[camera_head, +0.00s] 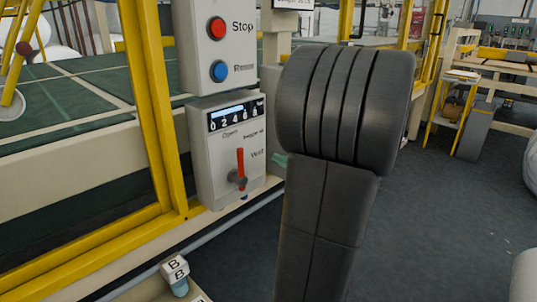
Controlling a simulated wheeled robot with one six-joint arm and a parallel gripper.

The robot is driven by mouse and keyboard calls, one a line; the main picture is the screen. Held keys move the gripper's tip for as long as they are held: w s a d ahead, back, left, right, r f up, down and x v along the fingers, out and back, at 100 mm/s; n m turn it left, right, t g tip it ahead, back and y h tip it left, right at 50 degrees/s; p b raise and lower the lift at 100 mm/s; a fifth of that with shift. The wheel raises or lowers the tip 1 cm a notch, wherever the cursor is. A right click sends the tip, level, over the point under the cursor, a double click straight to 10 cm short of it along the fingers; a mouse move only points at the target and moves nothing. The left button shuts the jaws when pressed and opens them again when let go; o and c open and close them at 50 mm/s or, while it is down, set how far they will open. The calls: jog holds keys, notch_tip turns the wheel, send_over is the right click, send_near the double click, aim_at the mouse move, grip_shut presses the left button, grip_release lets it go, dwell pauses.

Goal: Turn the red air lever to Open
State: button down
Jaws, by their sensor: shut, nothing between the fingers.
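The red air lever (240,162) is on a pale grey control box (215,180) left of centre. My dark grey arm (340,110) fills the middle, right of the box. My gripper is not clearly seen and seems hidden behind the arm. A small green tip (280,159) shows at the arm's left edge, and I cannot tell what it belongs to.
Above the lever are a numbered gauge (237,114), a blue button (219,71) and a red Stop button (217,28). A yellow frame post (153,110) stands left of the box. A pale rail (120,275) runs below. Dark floor (440,220) is open at the right.

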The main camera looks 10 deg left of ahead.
jog(key=shift+p+v, duration=0.4)
jog(key=shift+v, duration=2.15)
jog(key=shift+w, duration=0.15)
jog(key=b+x, duration=0.2)
jog(key=x, duration=0.7)
notch_tip(320, 180, down, 6)
jog(key=w+m, duration=0.1)
jog(key=m, duration=0.4)
jog(key=shift+w+a+p, duration=0.35)
jog(key=shift+a+p, duration=0.05)
jog(key=shift+a, duration=0.05)
jog(key=shift+r, duration=0.1)
